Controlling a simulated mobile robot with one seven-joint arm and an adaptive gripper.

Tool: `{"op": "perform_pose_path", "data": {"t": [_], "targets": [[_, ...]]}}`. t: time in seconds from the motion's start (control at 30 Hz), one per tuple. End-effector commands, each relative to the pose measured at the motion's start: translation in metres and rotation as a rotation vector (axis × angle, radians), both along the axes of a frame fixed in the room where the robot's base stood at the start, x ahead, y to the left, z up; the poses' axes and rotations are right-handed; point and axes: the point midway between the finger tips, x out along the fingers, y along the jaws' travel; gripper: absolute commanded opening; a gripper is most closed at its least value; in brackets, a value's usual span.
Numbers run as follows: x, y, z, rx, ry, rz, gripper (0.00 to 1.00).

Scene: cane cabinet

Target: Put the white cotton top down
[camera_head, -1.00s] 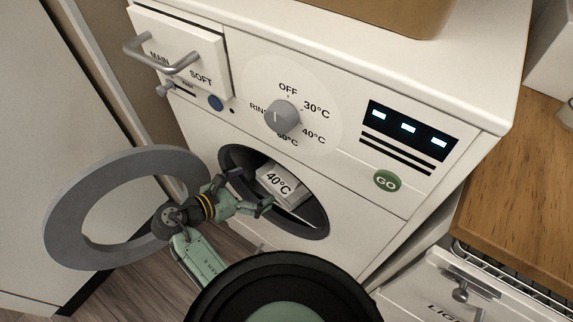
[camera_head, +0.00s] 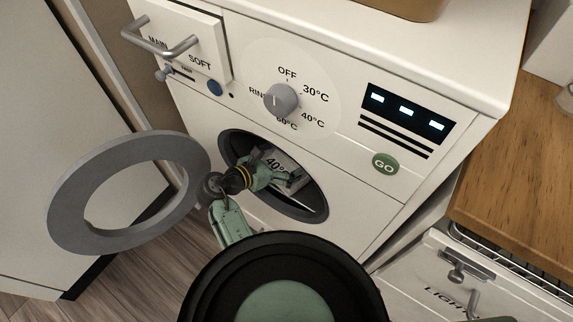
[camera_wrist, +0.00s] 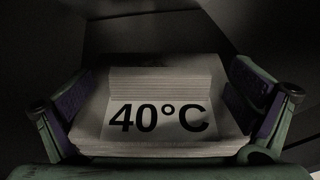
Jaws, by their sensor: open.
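The white cotton top appears as a pale folded stack with a "40°C" label (camera_head: 281,158), inside the washing machine's round drum opening. It fills the middle of the wrist view (camera_wrist: 160,88), with its label facing me. My gripper (camera_head: 288,184) reaches through the opening into the drum. In the wrist view its two fingers stand apart (camera_wrist: 162,108), one at each side of the stack. The jaws are open. I cannot tell whether the fingers touch the stack. In the head view my gripper hides part of it.
The round grey door (camera_head: 66,205) hangs open at the left of the drum opening. The washing machine (camera_head: 345,190) has a dial (camera_head: 281,99) and a green GO button (camera_head: 385,163) above. A wooden counter (camera_head: 515,190) stands at the right. The drum interior is dark.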

Motion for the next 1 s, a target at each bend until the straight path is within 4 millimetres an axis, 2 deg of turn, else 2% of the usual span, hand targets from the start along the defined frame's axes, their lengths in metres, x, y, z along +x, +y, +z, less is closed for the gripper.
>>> {"op": "perform_pose_path", "data": {"t": [0.13, 1.0], "targets": [[0.0000, 0.0002, 0.0002, 0.000, 0.000, 0.000, 0.99], [-0.0001, 0.0003, 0.0006, 0.000, -0.001, 0.000, 0.44]]}}
